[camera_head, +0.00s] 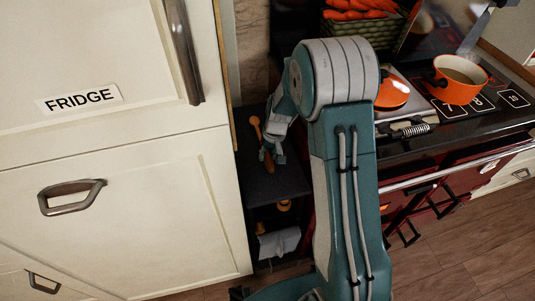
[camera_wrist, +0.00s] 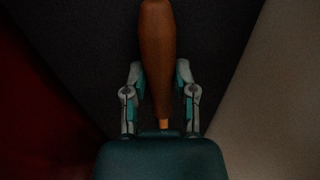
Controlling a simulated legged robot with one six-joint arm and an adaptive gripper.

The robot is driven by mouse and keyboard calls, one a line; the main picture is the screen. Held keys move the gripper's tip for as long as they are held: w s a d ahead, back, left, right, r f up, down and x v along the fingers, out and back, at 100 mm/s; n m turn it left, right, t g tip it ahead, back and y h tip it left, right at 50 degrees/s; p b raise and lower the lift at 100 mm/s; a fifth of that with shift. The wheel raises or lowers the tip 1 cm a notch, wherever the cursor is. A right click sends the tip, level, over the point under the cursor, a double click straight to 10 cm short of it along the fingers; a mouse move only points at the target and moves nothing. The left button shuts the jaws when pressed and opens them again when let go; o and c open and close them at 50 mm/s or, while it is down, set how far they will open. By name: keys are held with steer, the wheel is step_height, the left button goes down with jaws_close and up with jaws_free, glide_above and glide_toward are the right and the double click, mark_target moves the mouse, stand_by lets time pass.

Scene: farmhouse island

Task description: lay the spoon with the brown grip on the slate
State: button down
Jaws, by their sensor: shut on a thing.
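My gripper (camera_wrist: 159,80) is shut on the brown grip (camera_wrist: 157,45) of the spoon; the fingers sit on either side of it in the wrist view. A small orange-tan piece shows at the grip's near end, by my palm. The spoon is over the dark slate-like top (camera_head: 280,181) between the fridge and the stove. I cannot tell whether it touches this surface. My fingers hide part of the spoon.
The cream fridge front (camera_head: 120,190) stands close on the left. The dark red stove (camera_head: 430,185) is on the right, with an orange pot (camera_head: 457,84) on it. A shelf below the dark top holds a pale cloth (camera_head: 279,242) and wooden items.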

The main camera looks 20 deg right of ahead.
steer(key=shift+f, duration=0.2)
stand_by(0.3)
steer(key=shift+c, duration=1.7)
jaws_free()
steer(key=shift+r, duration=3)
